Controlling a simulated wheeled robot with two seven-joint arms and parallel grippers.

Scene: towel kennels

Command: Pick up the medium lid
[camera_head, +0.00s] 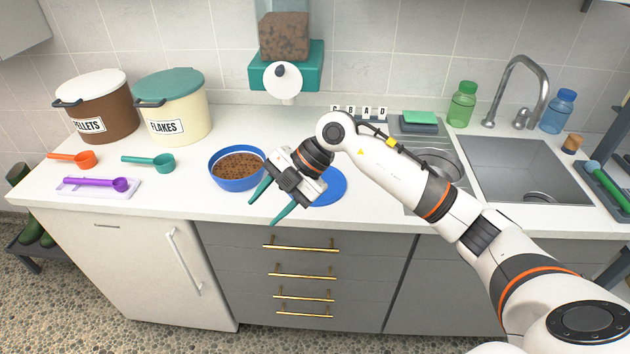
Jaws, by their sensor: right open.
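A flat round blue lid (332,189) lies on the white counter. My right gripper and wrist cover its left part. A blue bowl (231,182) filled with brown kibble (239,167) stands just left of it. My right gripper (264,207) reaches in from the right over the counter's front part. Its two teal fingers are spread apart with nothing between them, pointing left and down between the bowl and the counter's front edge. No other loose lid shows, so I cannot compare sizes. My left gripper is not in view.
Orange (82,159), teal (160,162) and purple (120,184) scoops lie at the left. Pellets (112,111) and flakes (187,108) bins stand behind. A dispenser (285,75) hangs above the counter. The sink (515,168) is at the right.

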